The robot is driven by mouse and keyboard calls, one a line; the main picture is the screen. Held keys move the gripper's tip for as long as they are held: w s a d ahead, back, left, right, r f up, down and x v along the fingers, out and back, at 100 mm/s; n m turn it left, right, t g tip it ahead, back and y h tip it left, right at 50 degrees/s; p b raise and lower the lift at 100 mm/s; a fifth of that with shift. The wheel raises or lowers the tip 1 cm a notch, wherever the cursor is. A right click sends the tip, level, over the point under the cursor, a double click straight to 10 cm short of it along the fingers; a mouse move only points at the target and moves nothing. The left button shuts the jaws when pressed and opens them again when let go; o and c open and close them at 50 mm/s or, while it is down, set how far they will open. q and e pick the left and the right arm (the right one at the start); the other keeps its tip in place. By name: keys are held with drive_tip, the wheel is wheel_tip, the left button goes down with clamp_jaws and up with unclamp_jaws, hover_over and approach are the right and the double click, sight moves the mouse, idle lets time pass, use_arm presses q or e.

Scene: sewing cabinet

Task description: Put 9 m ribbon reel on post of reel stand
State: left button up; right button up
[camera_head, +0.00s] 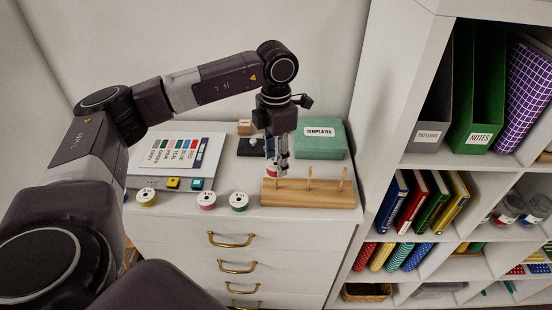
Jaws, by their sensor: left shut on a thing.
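The reel stand (325,195) is a light wooden base with upright posts, on the front right of the cabinet top. Its middle and right posts show bare. My left gripper (278,166) points down over the stand's left end and is shut on a small white reel with red on it (271,172). The gripper partly hides this reel and the left post, so I cannot tell whether the reel is around the post or beside it. The reel's length label cannot be read. My right gripper is out of view.
A green templates box (320,141) stands behind the stand. A tall shelf (384,130) borders the right side.

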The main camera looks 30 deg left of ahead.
use_arm(q)
drive_tip(key=shift+f, duration=0.1)
idle(0.4)
drive_tip(key=shift+f+b, duration=1.25)
drive_tip(key=shift+f, duration=0.2)
drive_tip(key=o, duration=1.1)
wheel_tip(320, 180, up, 12)
drive_tip(key=shift+r, duration=0.1)
